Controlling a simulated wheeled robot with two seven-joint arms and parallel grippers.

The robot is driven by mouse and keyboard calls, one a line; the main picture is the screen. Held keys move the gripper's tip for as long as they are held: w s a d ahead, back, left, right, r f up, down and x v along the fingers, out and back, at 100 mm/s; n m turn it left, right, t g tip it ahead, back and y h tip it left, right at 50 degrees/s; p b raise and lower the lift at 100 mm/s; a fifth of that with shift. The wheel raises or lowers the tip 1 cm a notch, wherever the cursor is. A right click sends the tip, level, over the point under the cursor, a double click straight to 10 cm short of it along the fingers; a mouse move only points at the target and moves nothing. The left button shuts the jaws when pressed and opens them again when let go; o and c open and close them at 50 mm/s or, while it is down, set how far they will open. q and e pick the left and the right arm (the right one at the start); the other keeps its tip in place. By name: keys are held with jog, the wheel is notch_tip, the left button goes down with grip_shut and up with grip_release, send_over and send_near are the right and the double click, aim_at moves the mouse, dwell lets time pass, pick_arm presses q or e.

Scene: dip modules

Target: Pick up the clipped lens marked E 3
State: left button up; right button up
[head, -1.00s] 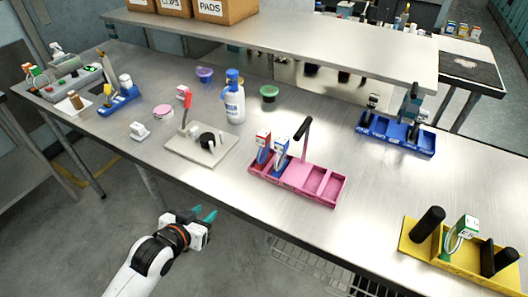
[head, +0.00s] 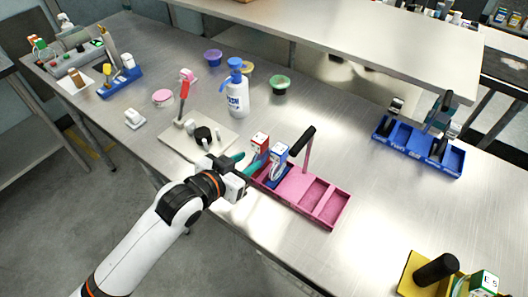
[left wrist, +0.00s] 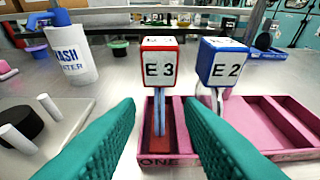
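The lens marked E 3 (left wrist: 159,68) has a white tag with red edges and stands upright in the left compartment of the pink tray (head: 326,205). It also shows in the head view (head: 260,143). The lens marked E 2 (left wrist: 223,66), with blue edges, stands in the compartment to its right. My left gripper (head: 240,165) is open and empty at the tray's left end. Its teal fingers (left wrist: 157,135) point at the E 3 lens, which shows between and beyond them. My right gripper is not in view.
A wash bottle (head: 236,92) stands behind the tray. A pale board (head: 222,130) with a black knob is at left. A black-handled post (head: 303,143) rises from the tray. A blue tray (head: 450,160) and a yellow tray (head: 412,270) lie to the right.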

aim_at(269, 148)
pick_arm(q)
jog(key=shift+x, duration=0.95)
jog(key=shift+w+d+f, duration=0.1)
jog(key=shift+w+d, duration=0.1)
jog(key=shift+w, duration=0.05)
jog(key=x, duration=0.5)
jog(key=shift+w+d+f+p, duration=0.1)
jog(key=shift+w+d+p, duration=0.05)
jog(key=shift+w+p, duration=0.15)
jog(key=shift+w+d+f, duration=0.1)
jog(key=shift+w+d, duration=0.05)
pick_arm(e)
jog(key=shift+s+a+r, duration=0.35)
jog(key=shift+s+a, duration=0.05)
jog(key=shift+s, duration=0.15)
pick_arm(q)
grip_shut()
